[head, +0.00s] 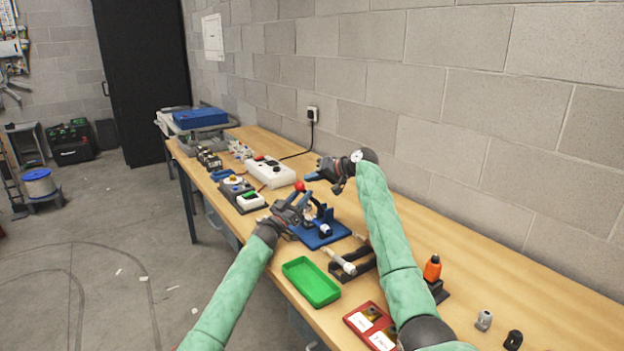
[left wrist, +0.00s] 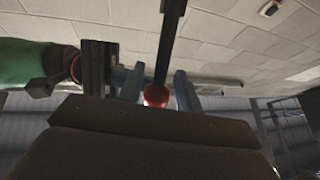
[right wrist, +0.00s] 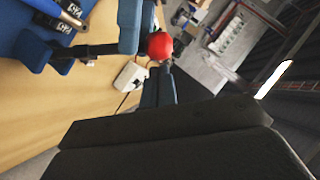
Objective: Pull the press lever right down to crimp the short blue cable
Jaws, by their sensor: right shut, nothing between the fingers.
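The blue press (head: 318,236) stands on the bench, its dark lever (right wrist: 90,50) raised and ending in a red knob (head: 300,186). My left gripper (head: 298,202) is at the lever, just below the knob. In the left wrist view its fingers are apart, with the red knob (left wrist: 156,95) and dark lever bar (left wrist: 168,45) between or just beyond them; contact is unclear. My right gripper (head: 308,177) is shut and empty, close beside the knob. The right wrist view shows the red knob (right wrist: 160,46) near its fingertips. A blue piece with white labels (right wrist: 72,12), possibly the cable, is at the press.
A green tray (head: 311,282) and a black holder with a white handle (head: 343,263) stand nearer me. A red label tray (head: 372,326) lies at the front. The block wall runs behind the bench.

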